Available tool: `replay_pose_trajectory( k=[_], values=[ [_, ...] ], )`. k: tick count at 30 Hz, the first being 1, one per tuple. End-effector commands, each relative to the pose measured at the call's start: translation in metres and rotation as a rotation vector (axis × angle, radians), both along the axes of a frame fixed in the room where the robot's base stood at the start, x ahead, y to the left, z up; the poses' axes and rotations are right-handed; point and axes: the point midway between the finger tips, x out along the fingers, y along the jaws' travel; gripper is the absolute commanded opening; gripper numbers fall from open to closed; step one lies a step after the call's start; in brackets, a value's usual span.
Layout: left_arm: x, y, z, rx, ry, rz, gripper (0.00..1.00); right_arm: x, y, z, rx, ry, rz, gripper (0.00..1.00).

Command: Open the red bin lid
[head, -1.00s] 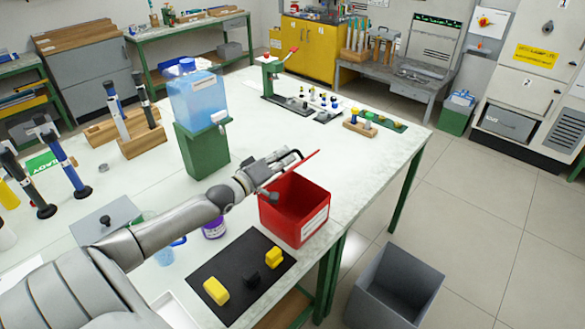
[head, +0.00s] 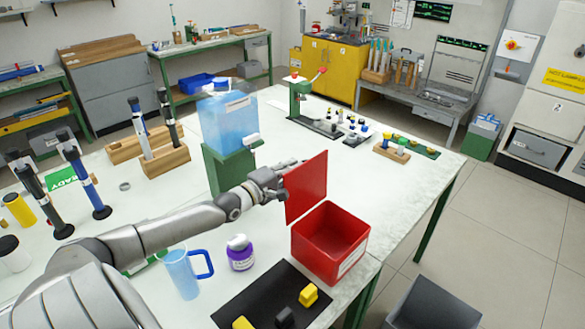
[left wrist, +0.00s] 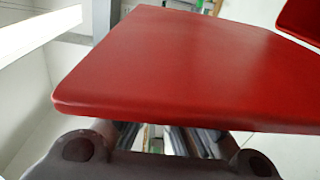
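The red bin (head: 332,246) stands near the table's right edge, with a white label on its front. Its red lid (head: 307,188) stands up roughly vertical at the bin's left side, and the inside of the bin is visible. My left gripper (head: 280,182) is at the left face of the lid, near its upper part. In the left wrist view the lid (left wrist: 180,70) fills the middle, right in front of the gripper. The fingertips are partly hidden behind the lid, so their opening does not show clearly. My right gripper is not in view.
A purple-labelled jar (head: 240,256) and a blue jug (head: 184,272) stand below my left forearm. A black mat (head: 262,296) with yellow and black blocks lies in front of the bin. A blue water tank (head: 229,122) on a green stand is behind the arm.

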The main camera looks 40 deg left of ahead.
Motion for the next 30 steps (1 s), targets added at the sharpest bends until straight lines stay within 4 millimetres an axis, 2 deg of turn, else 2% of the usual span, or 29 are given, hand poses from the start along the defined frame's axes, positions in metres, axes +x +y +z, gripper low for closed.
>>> replay_pose_trajectory(
  k=[19, 21, 24, 30],
  values=[
    [0.0005, 0.0008, 0.0002, -0.043, -0.004, 0.004, 0.0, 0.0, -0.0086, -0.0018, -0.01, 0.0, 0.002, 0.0],
    [0.0004, 0.0007, 0.0001, -0.043, -0.004, 0.004, 0.13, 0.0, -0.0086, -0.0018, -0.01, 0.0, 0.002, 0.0],
    [0.0003, 0.0005, 0.0, -0.044, -0.003, 0.004, 0.23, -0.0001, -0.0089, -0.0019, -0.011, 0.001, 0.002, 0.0],
    [-0.0057, 0.0004, -0.0017, -0.045, 0.0, 0.003, 0.23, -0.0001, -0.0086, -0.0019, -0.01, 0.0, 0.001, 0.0]
  ],
)
